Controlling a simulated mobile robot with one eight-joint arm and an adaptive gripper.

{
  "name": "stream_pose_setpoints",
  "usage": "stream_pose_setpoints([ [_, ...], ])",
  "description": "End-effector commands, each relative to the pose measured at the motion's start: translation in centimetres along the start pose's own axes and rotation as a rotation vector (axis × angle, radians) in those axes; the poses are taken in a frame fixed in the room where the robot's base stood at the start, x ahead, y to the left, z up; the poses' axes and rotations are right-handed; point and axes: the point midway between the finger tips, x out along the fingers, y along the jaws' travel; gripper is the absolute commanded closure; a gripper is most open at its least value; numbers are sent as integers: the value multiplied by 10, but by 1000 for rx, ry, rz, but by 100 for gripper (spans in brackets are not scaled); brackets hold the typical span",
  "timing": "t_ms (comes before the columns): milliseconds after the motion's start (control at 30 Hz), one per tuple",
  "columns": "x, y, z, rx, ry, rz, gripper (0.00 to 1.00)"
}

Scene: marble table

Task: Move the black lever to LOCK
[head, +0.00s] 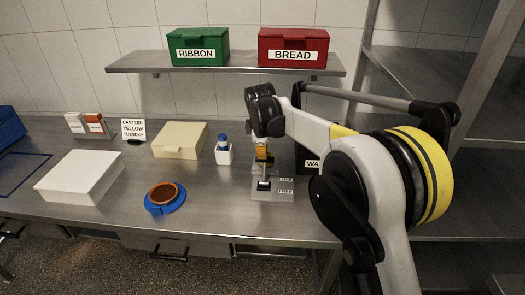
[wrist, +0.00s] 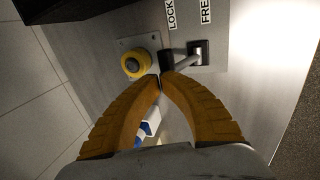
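The black lever (wrist: 183,59) has a pale metal shaft rising from a dark slot beside the FREE label, with a black end (wrist: 167,61) on the LOCK label's side. In the head view its lower part (head: 264,184) shows on the grey plate (head: 264,195), below my gripper (head: 262,164). The LOCK label (wrist: 171,14) and FREE label (wrist: 206,12) are side by side in the wrist view. My gripper (wrist: 162,77) has its orange fingertips nearly together, right by the lever's black end. I see nothing between them; whether they touch the lever is unclear.
A yellow ring-shaped fixture (wrist: 135,64) is close to the fingers. On the table are a blue-capped bottle (head: 223,152), a cream box (head: 180,140), a blue dish with an orange ring (head: 165,198) and a white box (head: 80,178). A shelf (head: 225,61) holds green and red boxes.

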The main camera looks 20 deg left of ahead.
Motion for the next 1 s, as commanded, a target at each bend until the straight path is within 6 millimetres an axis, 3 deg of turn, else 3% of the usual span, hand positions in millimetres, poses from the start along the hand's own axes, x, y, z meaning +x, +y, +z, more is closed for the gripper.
stream_pose_setpoints([
  [167, 7, 10, 0, 0, 1, -20, 100],
  [533, 10, 9, 0, -1, 1, -19, 100],
  [1000, 0, -4, 0, 0, 1, -19, 100],
])
